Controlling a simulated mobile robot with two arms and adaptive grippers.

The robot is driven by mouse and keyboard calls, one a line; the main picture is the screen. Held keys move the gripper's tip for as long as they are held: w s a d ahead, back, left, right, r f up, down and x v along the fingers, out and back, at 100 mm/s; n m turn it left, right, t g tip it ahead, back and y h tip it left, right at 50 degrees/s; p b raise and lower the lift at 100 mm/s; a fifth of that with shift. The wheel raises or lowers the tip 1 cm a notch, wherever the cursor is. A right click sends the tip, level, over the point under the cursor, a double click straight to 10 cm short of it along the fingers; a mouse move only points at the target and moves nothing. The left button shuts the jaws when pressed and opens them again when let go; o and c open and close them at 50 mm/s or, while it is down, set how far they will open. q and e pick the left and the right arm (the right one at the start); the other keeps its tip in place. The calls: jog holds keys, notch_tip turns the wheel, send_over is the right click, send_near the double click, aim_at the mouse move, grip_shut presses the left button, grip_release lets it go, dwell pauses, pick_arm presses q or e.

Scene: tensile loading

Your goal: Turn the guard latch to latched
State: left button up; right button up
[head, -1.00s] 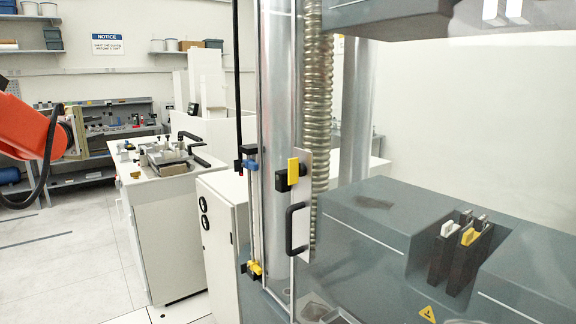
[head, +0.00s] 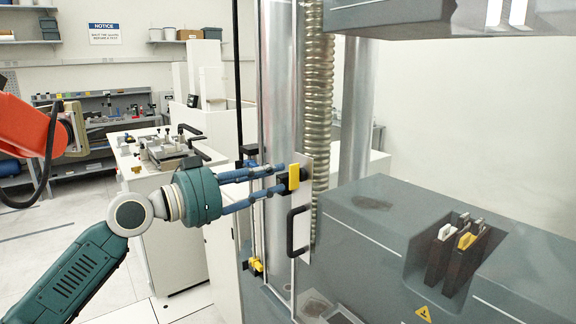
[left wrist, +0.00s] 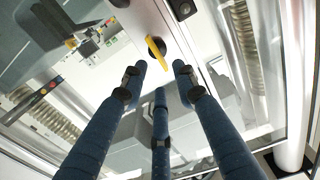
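The guard latch (head: 294,177) is a yellow knob on a black base. It sits on the clear guard's metal edge plate, above a black handle (head: 290,232). Its yellow bar looks upright in the head view. My left gripper (head: 279,180) reaches in from the left with its blue fingers pointing at the latch. In the left wrist view the three fingers (left wrist: 160,85) are spread apart and empty. The yellow latch (left wrist: 156,52) shows just beyond their tips. Whether any fingertip touches it I cannot tell. My right gripper is not in view.
The testing machine's grey base (head: 380,225) stands at right, with a slot holding dark and yellow pieces (head: 462,240). A metal column (head: 281,70) and a ribbed hose (head: 316,110) rise behind the latch. A white cabinet (head: 165,235) stands behind my left arm. An orange arm-like part (head: 25,125) is at far left.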

aim_at(302, 169)
pick_arm(q)
jog(key=p+x, duration=0.1)
jog(key=x, duration=0.3)
jog(key=shift+d+r, duration=0.1)
jog(key=shift+d, duration=0.05)
jog(key=shift+w+d, duration=0.35)
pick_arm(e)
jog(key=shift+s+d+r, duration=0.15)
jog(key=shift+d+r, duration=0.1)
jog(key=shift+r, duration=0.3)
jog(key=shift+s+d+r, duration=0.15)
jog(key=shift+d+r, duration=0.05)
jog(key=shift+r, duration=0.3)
pick_arm(q)
grip_shut()
